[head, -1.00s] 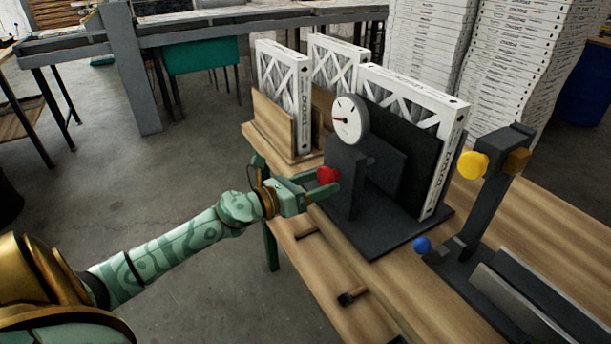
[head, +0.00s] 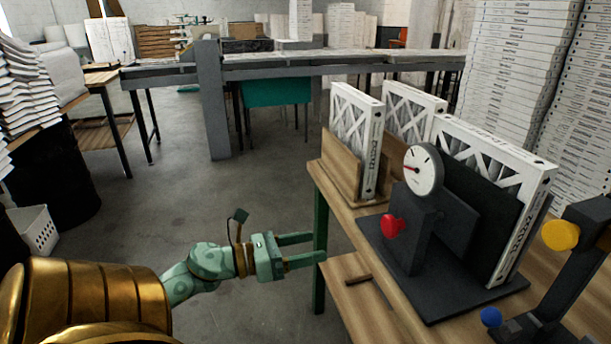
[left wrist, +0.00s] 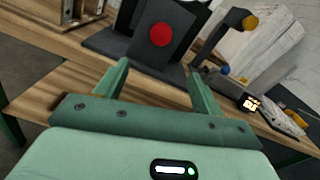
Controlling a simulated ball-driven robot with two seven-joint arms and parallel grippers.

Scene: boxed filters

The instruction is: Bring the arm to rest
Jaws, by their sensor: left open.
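My left gripper (head: 305,249) is open and empty in the head view. It is held out over the floor, left of the workbench (head: 345,207) and apart from it. In the left wrist view its two green fingers (left wrist: 160,85) are spread with nothing between them. Beyond them is the red knob (left wrist: 161,35) on the dark gauge stand. In the head view the same red knob (head: 392,226) sits below the round white gauge (head: 423,170), to the right of my fingertips. My right gripper is in neither view.
Boxed filters (head: 495,215) stand on the bench around the gauge stand. A dark post with a yellow knob (head: 560,235) and a blue ball (head: 491,317) is at the right. A white basket (head: 38,232) stands at the far left. The floor between is clear.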

